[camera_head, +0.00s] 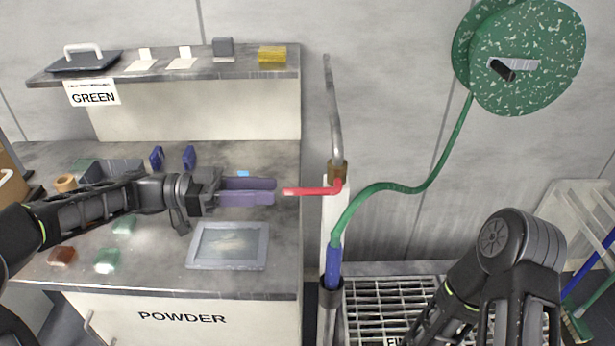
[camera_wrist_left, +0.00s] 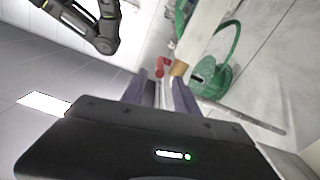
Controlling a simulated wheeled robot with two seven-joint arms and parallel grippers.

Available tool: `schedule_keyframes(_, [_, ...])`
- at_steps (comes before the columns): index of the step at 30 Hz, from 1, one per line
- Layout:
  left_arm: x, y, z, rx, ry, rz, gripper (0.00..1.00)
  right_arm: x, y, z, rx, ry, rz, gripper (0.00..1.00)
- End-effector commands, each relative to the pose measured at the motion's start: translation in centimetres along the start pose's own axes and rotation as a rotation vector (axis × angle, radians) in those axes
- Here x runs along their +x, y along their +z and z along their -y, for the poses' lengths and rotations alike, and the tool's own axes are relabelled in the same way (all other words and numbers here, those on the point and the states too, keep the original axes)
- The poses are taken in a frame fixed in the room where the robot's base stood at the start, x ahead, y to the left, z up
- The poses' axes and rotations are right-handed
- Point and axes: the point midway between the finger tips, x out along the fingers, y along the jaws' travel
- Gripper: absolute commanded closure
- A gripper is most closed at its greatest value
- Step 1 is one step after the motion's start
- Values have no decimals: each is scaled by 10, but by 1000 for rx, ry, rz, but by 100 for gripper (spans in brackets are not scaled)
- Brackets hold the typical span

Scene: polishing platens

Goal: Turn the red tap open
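The red tap lever (camera_head: 308,191) sticks out to the left from a brass valve (camera_head: 338,171) on a grey pipe. My left gripper (camera_head: 275,191) points right, its purple fingers just short of the lever's free end. In the left wrist view the fingers (camera_wrist_left: 160,92) stand apart with nothing held between them. The red lever (camera_wrist_left: 163,66) and the brass valve (camera_wrist_left: 179,68) show beyond the fingertips there. Whether a finger touches the lever I cannot tell. My right arm is at lower right in the head view; its gripper is out of sight.
Below my left arm is a grey bench (camera_head: 150,270) with a framed plate (camera_head: 228,246) and coloured blocks. A metal grate (camera_head: 385,305) lies at lower middle.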

Motion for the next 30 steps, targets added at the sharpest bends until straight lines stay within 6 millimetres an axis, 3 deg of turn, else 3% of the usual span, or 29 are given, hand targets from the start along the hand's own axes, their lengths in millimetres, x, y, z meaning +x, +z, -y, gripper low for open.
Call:
schedule_keyframes(11, [5, 0, 0, -2, 2, 0, 64, -2, 0, 0, 1, 0, 0, 0])
schedule_keyframes(24, [65, -2, -1, -3, 2, 0, 64, -19, 2, 6, 5, 6, 5, 0])
schedule_keyframes(30, [78, 0, 0, -2, 0, 0, 64, -21, 2, 6, 6, 8, 6, 0])
